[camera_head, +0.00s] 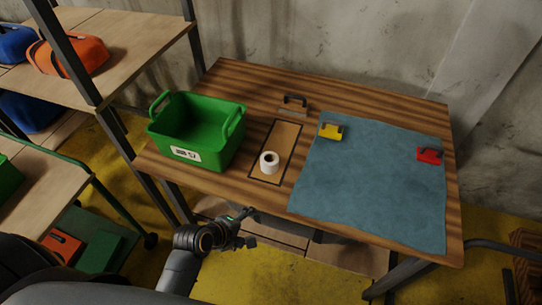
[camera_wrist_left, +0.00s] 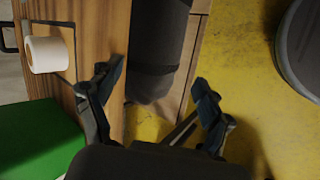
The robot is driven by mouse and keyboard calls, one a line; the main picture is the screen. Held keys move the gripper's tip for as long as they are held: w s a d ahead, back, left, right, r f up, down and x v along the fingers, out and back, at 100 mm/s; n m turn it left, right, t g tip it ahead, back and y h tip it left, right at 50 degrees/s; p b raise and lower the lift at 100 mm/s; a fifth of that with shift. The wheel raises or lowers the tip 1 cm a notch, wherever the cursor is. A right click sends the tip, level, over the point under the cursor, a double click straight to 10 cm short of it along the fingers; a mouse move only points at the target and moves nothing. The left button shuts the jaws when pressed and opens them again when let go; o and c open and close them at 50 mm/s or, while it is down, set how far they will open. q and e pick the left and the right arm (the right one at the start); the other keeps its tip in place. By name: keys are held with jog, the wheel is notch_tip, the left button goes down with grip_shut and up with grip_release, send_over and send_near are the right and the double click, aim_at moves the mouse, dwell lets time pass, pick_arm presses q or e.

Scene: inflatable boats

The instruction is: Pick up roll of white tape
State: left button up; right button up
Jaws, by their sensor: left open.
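The roll of white tape (camera_head: 269,162) stands on the wooden table (camera_head: 225,185), inside a dark-outlined rectangle, right of a green bin (camera_head: 222,150). It also shows at the upper left of the left wrist view (camera_wrist_left: 46,54). My left gripper (camera_head: 246,228) is in front of the table's near edge, below and apart from the roll. In the left wrist view its two fingers (camera_wrist_left: 157,92) are spread apart, with nothing held between them. My right gripper is not in either view.
A blue cloth (camera_head: 365,190) covers the table's right part, with a yellow tool (camera_head: 331,131) and a red tool (camera_head: 429,155) on it. A dark-handled tool (camera_head: 294,103) lies behind the outlined area. Shelves with an orange bag (camera_head: 75,55) stand at the left.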

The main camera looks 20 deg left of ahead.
pick_arm(q)
jog(key=w+a+r+n+t, duration=0.1)
jog(key=w+r+n, duration=0.1)
jog(key=n, duration=0.3)
jog(key=w+a+r+n+t, duration=0.1)
jog(key=w+r+n+t, duration=0.1)
jog(key=r+n, duration=0.3)
jog(key=w+a+r+n+t, duration=0.1)
jog(key=w+r+n+t, duration=0.1)
jog(key=w+r+n, duration=0.2)
jog(key=shift+a+r+n+h+p, duration=0.1)
jog(key=shift+r+n+h+p, duration=0.1)
jog(key=shift+n, duration=0.5)
jog(key=shift+a+r+n+h+p, duration=0.1)
jog(key=shift+n+p, duration=0.1)
jog(key=shift+n, duration=0.5)
jog(key=shift+w+f+n, duration=0.1)
jog(key=shift+w+n, duration=0.2)
jog(key=shift+w, duration=0.05)
send_near(270, 158)
jog(key=shift+t, duration=0.3)
jog(key=x, duration=0.4)
jog(key=shift+s+f, duration=0.1)
jog(key=shift+f, duration=0.2)
jog(key=shift+x, duration=3.15)
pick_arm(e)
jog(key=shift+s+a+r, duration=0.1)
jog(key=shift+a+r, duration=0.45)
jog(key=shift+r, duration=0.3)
